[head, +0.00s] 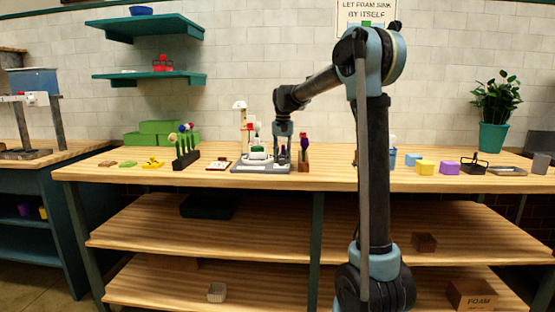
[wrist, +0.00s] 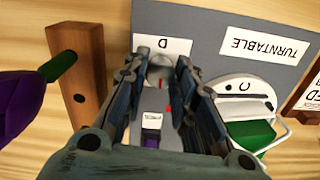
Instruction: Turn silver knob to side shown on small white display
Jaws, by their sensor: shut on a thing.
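The silver knob (wrist: 160,68) sits on the grey station base (wrist: 205,20), between the fingers of my gripper (wrist: 161,76), which is shut on it. The fingers hide its sides. A small white plate (wrist: 179,47) with a letter that looks like D lies just beyond the knob. Red marks show on the base by the fingers. In the head view my gripper (head: 282,154) reaches down onto the station (head: 262,168); the knob is hidden there.
A wooden block (wrist: 77,75) and a purple flower (wrist: 20,103) stand close left of my gripper in the wrist view. A wire handle curves round the turntable. In the head view, flowers in a black holder (head: 186,161) stand left of the station, and coloured blocks lie to the right.

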